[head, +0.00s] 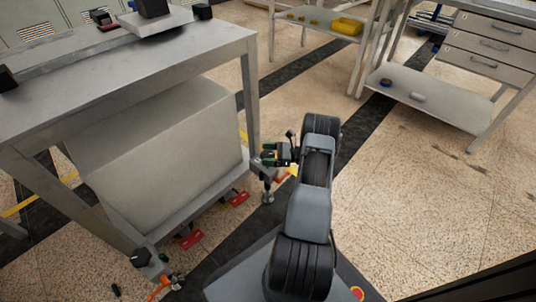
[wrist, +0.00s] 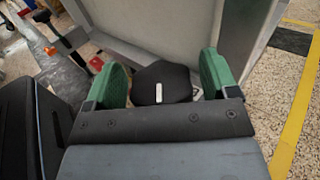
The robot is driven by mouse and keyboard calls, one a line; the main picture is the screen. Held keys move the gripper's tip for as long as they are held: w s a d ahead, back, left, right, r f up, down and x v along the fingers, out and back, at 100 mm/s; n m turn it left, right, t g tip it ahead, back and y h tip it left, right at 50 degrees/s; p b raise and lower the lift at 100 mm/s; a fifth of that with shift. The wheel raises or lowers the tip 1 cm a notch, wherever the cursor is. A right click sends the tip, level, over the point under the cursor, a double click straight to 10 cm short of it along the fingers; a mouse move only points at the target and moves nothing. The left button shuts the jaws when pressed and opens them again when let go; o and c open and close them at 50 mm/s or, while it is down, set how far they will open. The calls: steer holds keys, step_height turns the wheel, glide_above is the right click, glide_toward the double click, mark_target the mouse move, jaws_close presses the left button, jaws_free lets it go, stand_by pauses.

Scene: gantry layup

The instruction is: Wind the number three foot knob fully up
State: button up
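A black lobed foot knob (wrist: 160,84) with a short white mark on top sits between the two green fingers of my gripper (wrist: 164,78) in the wrist view. The fingers stand apart on either side of it, with a narrow gap showing at the right finger; contact on the left is unclear. In the head view my gripper (head: 270,153) is at the bench's right-hand corner leg, above a metal levelling foot (head: 268,197). The knob is mostly hidden there by the fingers. No number is readable on it. Another black foot knob (head: 141,258) shows at the near corner leg.
The grey bench (head: 105,88) with a large pale box (head: 160,140) below stands left of my arm. Red pedals (head: 190,239) and an orange lever (head: 158,288) lie low along its near side. A drawer bench (head: 487,45) stands at the right; speckled floor between is clear.

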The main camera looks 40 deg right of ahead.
steer(key=p+v, duration=0.2)
steer(key=v, duration=1.1)
steer(key=shift+s+d+p, duration=0.25)
steer(key=shift+d+p, duration=0.05)
steer(key=shift+p, duration=0.1)
steer(key=a+r+m+t+h+p, duration=0.3)
steer(key=a+m+t+h+p, duration=0.2)
steer(key=a+m+t+p, duration=0.4)
steer(key=s+a+f+m+g+h, duration=0.2)
steer(key=s+a+f+m+h, duration=0.15)
steer(key=h, duration=0.85)
steer(key=shift+n, duration=0.25)
steer(key=w+b, duration=0.1)
steer(key=w, duration=0.3)
steer(key=w+d+b, duration=0.1)
steer(key=w, duration=0.3)
steer(key=w+b, duration=0.1)
steer(key=w, duration=0.3)
steer(key=shift+w+d+r, duration=0.1)
steer(key=shift+d+r, duration=0.1)
steer(key=shift+d, duration=0.1)
